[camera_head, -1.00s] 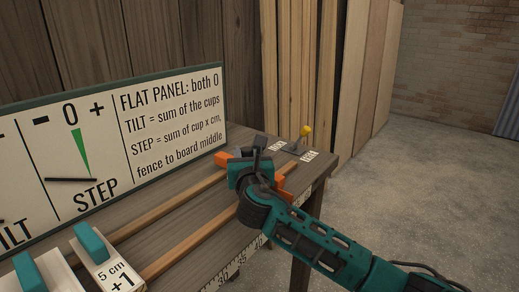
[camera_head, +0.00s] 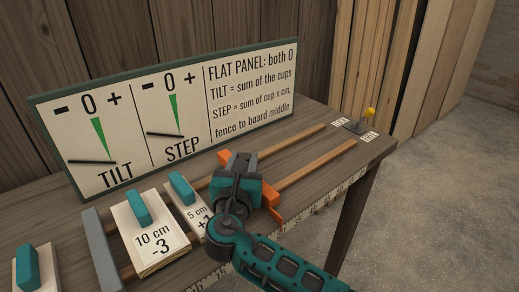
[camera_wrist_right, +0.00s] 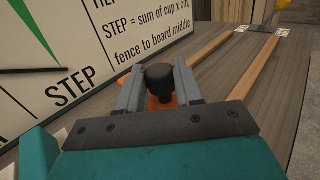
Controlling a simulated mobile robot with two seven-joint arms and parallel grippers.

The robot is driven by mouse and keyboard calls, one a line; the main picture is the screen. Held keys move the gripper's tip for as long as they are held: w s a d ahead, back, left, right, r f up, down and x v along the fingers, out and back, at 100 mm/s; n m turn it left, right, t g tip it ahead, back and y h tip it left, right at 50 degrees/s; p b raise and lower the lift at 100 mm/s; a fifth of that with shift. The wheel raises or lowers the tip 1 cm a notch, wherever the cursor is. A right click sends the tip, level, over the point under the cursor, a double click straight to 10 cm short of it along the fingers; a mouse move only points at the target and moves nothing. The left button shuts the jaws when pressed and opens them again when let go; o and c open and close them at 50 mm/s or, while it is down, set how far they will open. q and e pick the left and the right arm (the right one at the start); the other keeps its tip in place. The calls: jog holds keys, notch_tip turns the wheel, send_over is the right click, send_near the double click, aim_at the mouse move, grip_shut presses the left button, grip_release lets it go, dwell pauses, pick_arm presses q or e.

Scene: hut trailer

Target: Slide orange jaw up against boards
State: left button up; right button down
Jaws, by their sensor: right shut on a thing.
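The orange jaw (camera_head: 271,192) lies across two wooden rails on the bench. My right gripper (camera_head: 240,162) is over the jaw. In the right wrist view its fingers are shut on the jaw's black knob (camera_wrist_right: 159,80), with a bit of orange below. The boards are pale with teal handles: one marked "5 cm +1" (camera_head: 197,215) and one marked "10 cm -3" (camera_head: 156,243). The jaw is right of the 5 cm board; my gripper partly hides the space between them. A grey bar (camera_head: 102,250) stands left of the 10 cm board. My left gripper is not in view.
Another teal-handled board (camera_head: 40,275) is left of the grey bar. A sign panel (camera_head: 180,110) with TILT and STEP gauges stands behind the rails. A yellow-knobbed lever (camera_head: 368,118) sits at the bench's right end. The rails right of the jaw are clear.

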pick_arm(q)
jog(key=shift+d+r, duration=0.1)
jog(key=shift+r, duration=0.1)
pick_arm(e)
jog(key=shift+s+a, duration=0.25)
jog(key=shift+a, duration=0.1)
jog(key=c, duration=0.7)
grip_release()
jog(key=shift+c, duration=0.2)
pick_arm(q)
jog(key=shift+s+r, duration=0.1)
